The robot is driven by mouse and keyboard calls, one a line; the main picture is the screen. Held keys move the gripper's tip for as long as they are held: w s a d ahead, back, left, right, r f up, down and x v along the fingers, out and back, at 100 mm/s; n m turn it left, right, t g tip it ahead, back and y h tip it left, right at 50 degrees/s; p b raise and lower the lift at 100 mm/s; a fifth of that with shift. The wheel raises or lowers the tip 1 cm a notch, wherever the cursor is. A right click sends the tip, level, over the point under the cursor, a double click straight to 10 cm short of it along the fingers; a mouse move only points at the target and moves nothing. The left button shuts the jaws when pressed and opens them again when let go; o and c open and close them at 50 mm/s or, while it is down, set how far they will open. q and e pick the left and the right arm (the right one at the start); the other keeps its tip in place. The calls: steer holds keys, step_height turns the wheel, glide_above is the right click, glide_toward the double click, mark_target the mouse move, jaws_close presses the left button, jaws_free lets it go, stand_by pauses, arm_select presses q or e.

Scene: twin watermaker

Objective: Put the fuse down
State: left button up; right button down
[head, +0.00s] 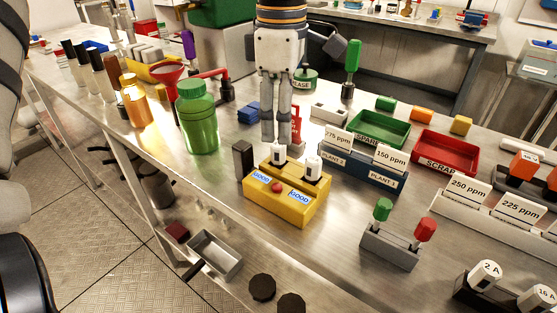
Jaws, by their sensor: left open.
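A yellow tester box (258,203) stands near the middle of the steel bench, with a red button and two labels reading GOOD. Two white fuse-like pieces stand upright on its top, a left one (279,155) and a right one (313,168). My left gripper (276,144) is open and points down at the left white piece. Its fingertips are close to that piece and partly hide it; I cannot tell whether they touch it. White fuses marked 2 A (485,276) and 16 A (537,300) sit in a dark holder at the lower right. My right gripper is not in view.
A small dark block (243,160) stands beside the tester's left end. A green bottle (197,118) is to the left. A plant card rack (362,168), green tray (380,127) and red scrap tray (446,150) stand to the right. A grey holder (390,247) carries green and red pieces.

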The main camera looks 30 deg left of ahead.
mark_target(278, 146)
arm_select(q)
steer(key=f, duration=0.6)
steer(key=shift+w+a+f, duration=0.15)
steer(key=shift+a, duration=0.2)
jaws_close()
